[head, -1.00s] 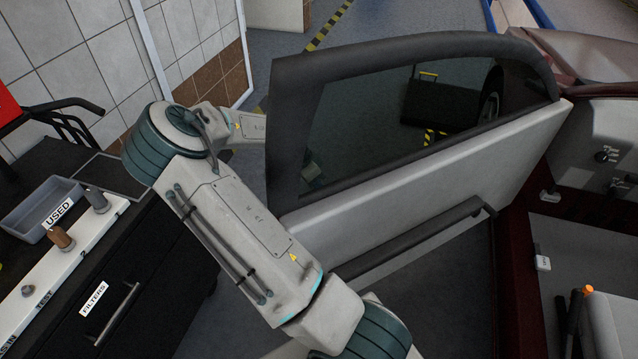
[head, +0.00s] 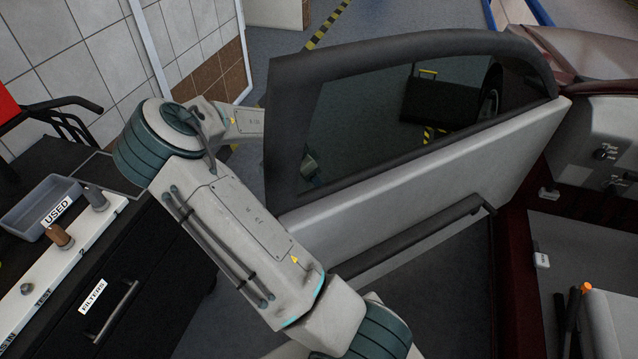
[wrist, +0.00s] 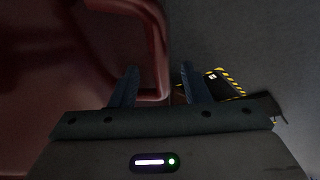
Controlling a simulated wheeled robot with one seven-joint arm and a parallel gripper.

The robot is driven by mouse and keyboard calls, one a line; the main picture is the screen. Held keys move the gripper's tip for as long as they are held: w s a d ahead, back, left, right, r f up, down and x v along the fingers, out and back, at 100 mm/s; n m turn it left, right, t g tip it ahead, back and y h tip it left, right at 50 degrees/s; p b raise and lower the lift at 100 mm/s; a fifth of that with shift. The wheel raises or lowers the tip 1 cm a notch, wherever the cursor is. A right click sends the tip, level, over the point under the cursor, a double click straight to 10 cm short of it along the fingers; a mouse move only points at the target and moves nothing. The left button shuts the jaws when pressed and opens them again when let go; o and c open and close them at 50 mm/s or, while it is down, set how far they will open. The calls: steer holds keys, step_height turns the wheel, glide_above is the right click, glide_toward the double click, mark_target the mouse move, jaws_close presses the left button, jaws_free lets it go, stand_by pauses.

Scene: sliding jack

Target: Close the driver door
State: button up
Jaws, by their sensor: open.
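The driver door (head: 400,190) stands open in the head view, its pale inner panel, dark window frame and long armrest facing me. My arm reaches around its free left edge to the far side, so my gripper is mostly hidden there; a small bluish part shows through the window. In the wrist view my gripper (wrist: 158,86) is open and empty. A red painted panel (wrist: 85,60), apparently the door's outer side, fills the left. Its edge runs between the two fingers, the left finger over the red. I cannot tell whether they touch.
A black workbench (head: 130,290) with a grey tray (head: 42,205) and a drawer labelled FILTERS stands at the left, near my arm. The car's red sill and seat are at the right. A dark box (head: 435,105) shows through the window.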

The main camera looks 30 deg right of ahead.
steer(key=v, duration=1.2)
